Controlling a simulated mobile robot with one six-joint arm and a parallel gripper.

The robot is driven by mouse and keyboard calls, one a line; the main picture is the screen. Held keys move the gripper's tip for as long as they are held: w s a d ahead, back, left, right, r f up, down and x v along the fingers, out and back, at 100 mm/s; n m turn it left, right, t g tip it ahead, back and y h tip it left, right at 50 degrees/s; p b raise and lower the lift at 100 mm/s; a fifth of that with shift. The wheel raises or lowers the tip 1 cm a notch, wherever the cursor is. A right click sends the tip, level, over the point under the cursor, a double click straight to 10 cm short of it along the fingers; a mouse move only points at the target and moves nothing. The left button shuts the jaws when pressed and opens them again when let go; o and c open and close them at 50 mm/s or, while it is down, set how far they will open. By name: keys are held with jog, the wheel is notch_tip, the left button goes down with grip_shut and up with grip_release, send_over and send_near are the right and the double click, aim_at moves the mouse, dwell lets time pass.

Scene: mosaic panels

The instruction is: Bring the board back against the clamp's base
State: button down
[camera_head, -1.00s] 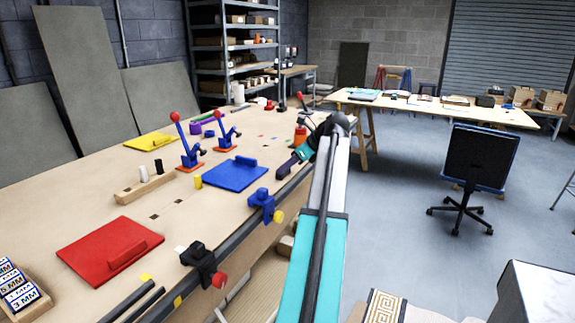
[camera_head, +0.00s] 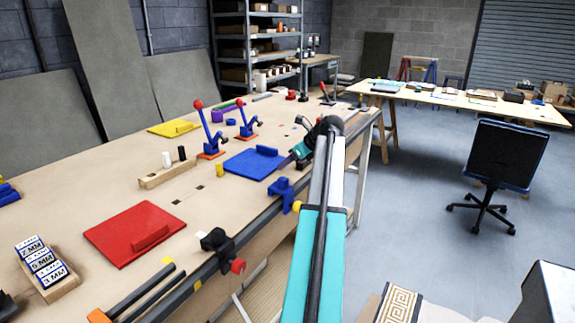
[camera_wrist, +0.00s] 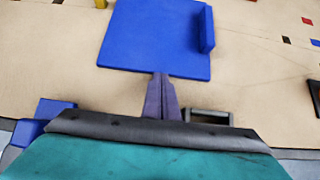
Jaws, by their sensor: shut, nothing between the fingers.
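A blue board (camera_head: 248,166) with a raised grip bar lies flat on the workbench. Two toggle clamps with blue arms, red ball handles and orange bases stand behind it, a left clamp (camera_head: 209,140) and a right clamp (camera_head: 246,125). The board lies apart from the left clamp's orange base (camera_head: 211,155). My gripper (camera_head: 284,164) is shut and empty at the board's near right side. In the wrist view, the board (camera_wrist: 150,38) fills the top middle, and the purple fingertips of my gripper (camera_wrist: 160,77) are at its near edge; contact is unclear.
A red board (camera_head: 125,235) and a yellow board (camera_head: 174,128) lie on the bench (camera_head: 95,190). A wooden block with pegs (camera_head: 165,178) and a small yellow cylinder (camera_head: 220,170) are left of the blue board. Blue (camera_head: 283,190) and black (camera_head: 216,242) edge clamps stand along the front edge.

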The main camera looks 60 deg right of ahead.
aim_at(271, 165)
jog(key=shift+w, duration=0.1)
jog(key=w+p, duration=0.2)
jog(key=shift+w+r+p, duration=0.2)
jog(key=shift+w+p, duration=0.05)
jog(key=shift+p, duration=0.05)
jog(key=w+p, duration=0.3)
jog(key=w, duration=0.1)
jog(key=shift+w, duration=0.15)
jog(key=shift+w+f, duration=0.1)
jog(key=shift+w, duration=0.5)
jog(key=shift+a+p, duration=0.1)
jog(key=shift+p, duration=0.25)
jog(key=shift+s+p, duration=0.35)
jog(key=shift+s, duration=0.1)
jog(key=s, duration=0.3)
jog(key=s+p, duration=0.1)
jog(key=shift+s+r, duration=0.15)
jog(key=shift+r, duration=0.1)
jog(key=b+v, duration=0.1)
jog(key=v, duration=0.8)
